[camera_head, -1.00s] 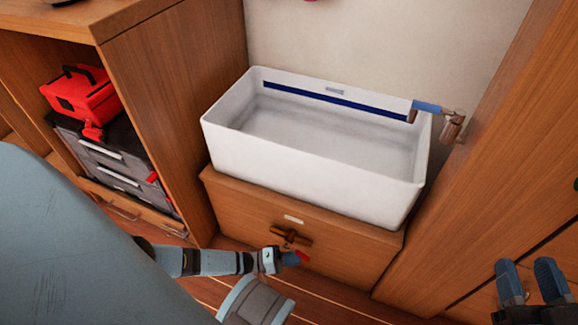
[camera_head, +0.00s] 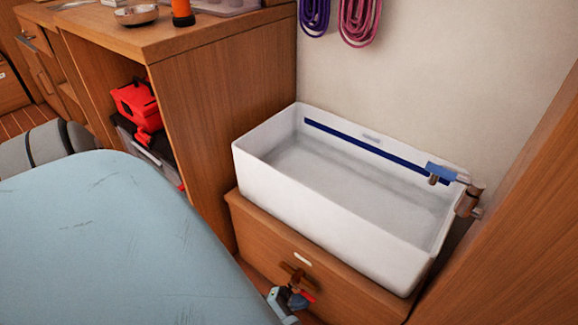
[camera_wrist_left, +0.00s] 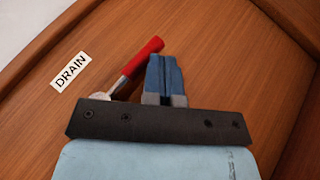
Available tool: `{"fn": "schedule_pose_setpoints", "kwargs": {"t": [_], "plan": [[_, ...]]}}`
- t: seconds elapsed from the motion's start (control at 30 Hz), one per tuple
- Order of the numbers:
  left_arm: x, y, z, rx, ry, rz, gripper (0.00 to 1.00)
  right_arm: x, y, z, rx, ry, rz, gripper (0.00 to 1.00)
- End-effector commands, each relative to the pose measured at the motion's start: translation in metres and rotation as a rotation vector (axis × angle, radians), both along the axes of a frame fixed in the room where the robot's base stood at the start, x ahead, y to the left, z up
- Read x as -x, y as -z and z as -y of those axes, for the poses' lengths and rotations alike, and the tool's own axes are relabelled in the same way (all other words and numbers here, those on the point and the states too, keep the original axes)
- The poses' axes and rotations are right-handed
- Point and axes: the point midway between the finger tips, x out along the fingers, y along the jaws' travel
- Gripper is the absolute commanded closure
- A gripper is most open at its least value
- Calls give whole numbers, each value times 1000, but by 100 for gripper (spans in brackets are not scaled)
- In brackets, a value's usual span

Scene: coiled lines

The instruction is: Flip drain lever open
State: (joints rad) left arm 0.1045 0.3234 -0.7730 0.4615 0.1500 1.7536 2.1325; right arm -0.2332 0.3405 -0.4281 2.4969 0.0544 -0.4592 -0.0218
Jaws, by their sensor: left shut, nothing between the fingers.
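The drain valve (camera_head: 297,276) is a brown fitting on the front of the wooden box under the white basin. Its red lever (camera_head: 308,296) shows below and right of it. In the left wrist view the red lever grip (camera_wrist_left: 143,56) slants up to the right from a metal stem, partly hidden by my gripper. My left gripper (camera_wrist_left: 165,75) has its blue fingers shut together, with nothing between them, just right of the lever; I cannot tell if they touch. In the head view my left gripper (camera_head: 295,302) is small, close by the lever. My right gripper is out of view.
The white basin (camera_head: 330,215) sits on the wooden box, with a blue-handled tap (camera_head: 441,172) at its right corner. A DRAIN label (camera_wrist_left: 70,72) is left of the lever. A wooden cabinet (camera_head: 215,110) stands left, a wooden panel (camera_head: 510,220) right.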

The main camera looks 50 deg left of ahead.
Motion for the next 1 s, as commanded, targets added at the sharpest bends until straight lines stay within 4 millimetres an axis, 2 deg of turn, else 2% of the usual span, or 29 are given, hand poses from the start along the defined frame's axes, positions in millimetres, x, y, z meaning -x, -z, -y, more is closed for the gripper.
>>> {"fn": "schedule_pose_setpoints", "kwargs": {"t": [0.33, 1.0], "plan": [[7, -3, -1, 52, 0, 13, 100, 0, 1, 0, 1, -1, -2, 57], [3, -2, 0, 25, 2, 6, 100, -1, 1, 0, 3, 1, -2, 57]]}}
